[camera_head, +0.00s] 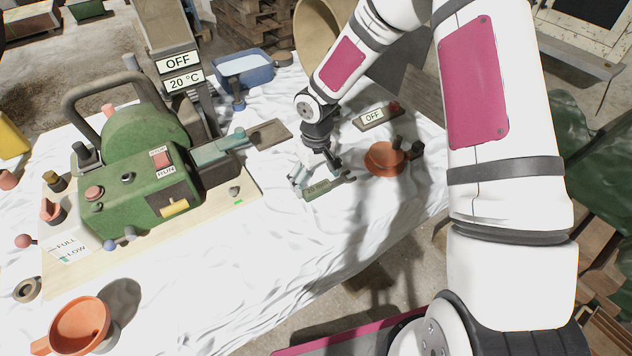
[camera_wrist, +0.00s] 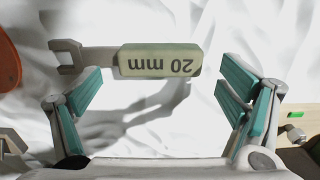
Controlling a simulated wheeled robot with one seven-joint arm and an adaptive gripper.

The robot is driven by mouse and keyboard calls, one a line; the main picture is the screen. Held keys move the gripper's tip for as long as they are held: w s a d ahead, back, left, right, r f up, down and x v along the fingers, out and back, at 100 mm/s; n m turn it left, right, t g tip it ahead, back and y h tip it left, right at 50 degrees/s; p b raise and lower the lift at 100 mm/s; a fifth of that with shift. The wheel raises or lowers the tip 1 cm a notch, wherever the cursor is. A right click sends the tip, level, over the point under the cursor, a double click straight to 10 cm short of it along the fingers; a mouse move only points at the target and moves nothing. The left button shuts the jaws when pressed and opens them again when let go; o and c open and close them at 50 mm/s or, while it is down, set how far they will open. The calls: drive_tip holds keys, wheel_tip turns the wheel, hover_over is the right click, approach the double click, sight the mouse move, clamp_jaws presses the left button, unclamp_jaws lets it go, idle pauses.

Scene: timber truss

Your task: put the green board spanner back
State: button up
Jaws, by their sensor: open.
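The spanner has a pale green handle marked "20 mm" (camera_wrist: 160,60) and a grey open jaw at its left end in the wrist view. In the head view the spanner (camera_head: 318,188) is at the white-clothed table, right of the green machine. My gripper (camera_head: 317,169) is right over it, fingers pointing down. In the wrist view my gripper (camera_wrist: 166,88) is open, its teal pads wide apart, with the handle across the far side of the gap. Nothing is gripped. The spanner's shadow falls beside it on the cloth. I cannot make out a storage place for it.
The green machine (camera_head: 140,185) stands on a pale wooden board (camera_head: 245,193) to the left. An orange funnel (camera_head: 80,326) is front left. The cloth in front is mostly clear.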

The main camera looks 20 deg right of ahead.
wheel_tip(320, 180, up, 12)
drive_tip(key=f, duration=0.1)
drive_tip(key=s+d+r+m+t+h, duration=0.1)
drive_tip(key=s+d+r, duration=0.1)
drive_tip(key=s+r, duration=0.45)
drive_tip(key=s+d+r+m+t+h, duration=0.15)
drive_tip(key=s+r, duration=0.25)
drive_tip(key=r, duration=0.6)
drive_tip(key=s+r+t+y, duration=0.1)
drive_tip(key=s+r, duration=0.2)
drive_tip(key=s, duration=0.4)
drive_tip(key=s+r+m+t+y, duration=0.1)
drive_tip(key=s+r+t, duration=0.1)
drive_tip(key=s+r, duration=0.2)
drive_tip(key=shift+s+d+r+b, duration=0.25)
drive_tip(key=shift+s+b, duration=0.2)
drive_tip(key=shift+s, duration=1.25)
drive_tip(key=shift+y, duration=0.25)
